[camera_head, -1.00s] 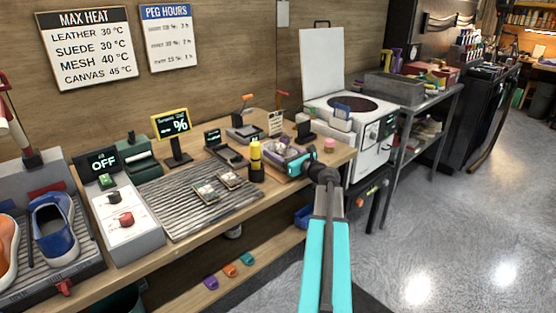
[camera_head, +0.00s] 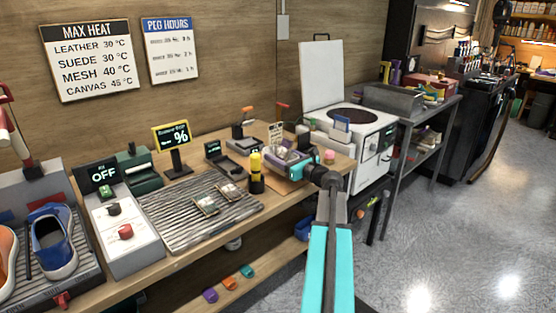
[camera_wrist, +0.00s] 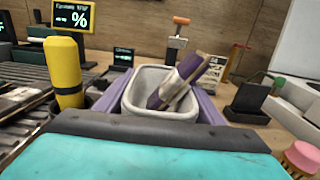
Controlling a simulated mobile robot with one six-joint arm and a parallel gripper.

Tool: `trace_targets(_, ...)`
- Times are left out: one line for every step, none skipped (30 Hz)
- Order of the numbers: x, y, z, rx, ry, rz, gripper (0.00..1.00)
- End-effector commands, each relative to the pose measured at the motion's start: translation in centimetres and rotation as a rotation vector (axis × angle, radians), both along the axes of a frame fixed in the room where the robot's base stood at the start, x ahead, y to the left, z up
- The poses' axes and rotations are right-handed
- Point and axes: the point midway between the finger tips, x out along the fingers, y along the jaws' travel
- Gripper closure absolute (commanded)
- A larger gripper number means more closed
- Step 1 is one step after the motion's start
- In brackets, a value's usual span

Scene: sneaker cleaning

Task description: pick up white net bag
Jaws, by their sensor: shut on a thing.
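A pale, whitish-grey open-topped thing (camera_wrist: 150,108), which I take for the white net bag, sits between the purple fingers of my gripper (camera_wrist: 160,84) in the wrist view. Its mesh cannot be made out. A purple and tan object (camera_wrist: 178,82) leans across its opening. In the head view my gripper (camera_head: 291,160) is at the right part of the wooden bench, just right of the yellow bottle. My gripper is shut on the bag. Whether the bag touches the bench is hidden.
The yellow and black bottle (camera_head: 256,172) stands close on the left, and the ribbed grey mat (camera_head: 170,217) lies beyond it. A pink-topped item (camera_head: 328,156) is close on the right. A white stove-like unit (camera_head: 365,150) stands past the bench's right end.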

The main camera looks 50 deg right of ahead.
Motion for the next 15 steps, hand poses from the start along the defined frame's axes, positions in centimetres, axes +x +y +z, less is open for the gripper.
trace_targets(-0.7, 0.2, 0.0, 0.0, 0.0, -0.002, 0.6)
trace_targets(-1.1, 0.2, 0.1, 0.0, -0.001, -0.002, 0.6)
trace_targets(-1.7, 0.2, 0.1, 0.0, -0.001, -0.003, 0.6)
trace_targets(-2.1, 0.3, 0.2, 0.0, -0.001, -0.003, 0.6)
trace_targets(-2.6, 0.4, 0.2, 0.0, -0.001, -0.003, 0.6)
trace_targets(-3.3, 0.5, 0.3, 0.0, -0.001, -0.002, 0.6)
trace_targets(-3.8, 0.5, 0.3, 0.0, -0.001, -0.003, 0.6)
trace_targets(-4.5, 0.5, 0.4, 0.0, -0.001, -0.004, 0.6)
trace_targets(-5.3, 0.7, 0.5, 0.0, -0.001, -0.003, 0.6)
trace_targets(-6.0, 0.7, 0.5, 0.0, -0.001, -0.003, 0.6)
trace_targets(-6.7, 0.8, 0.6, 0.0, -0.001, -0.004, 0.6)
trace_targets(-7.6, 0.9, 0.7, 0.0, -0.001, -0.004, 0.6)
trace_targets(-8.2, 1.0, 0.8, 0.0, -0.001, -0.004, 0.6)
trace_targets(-8.9, 1.0, 0.8, 0.0, -0.001, -0.004, 0.6)
trace_targets(-9.7, 1.1, 0.9, 0.0, -0.001, -0.004, 0.6)
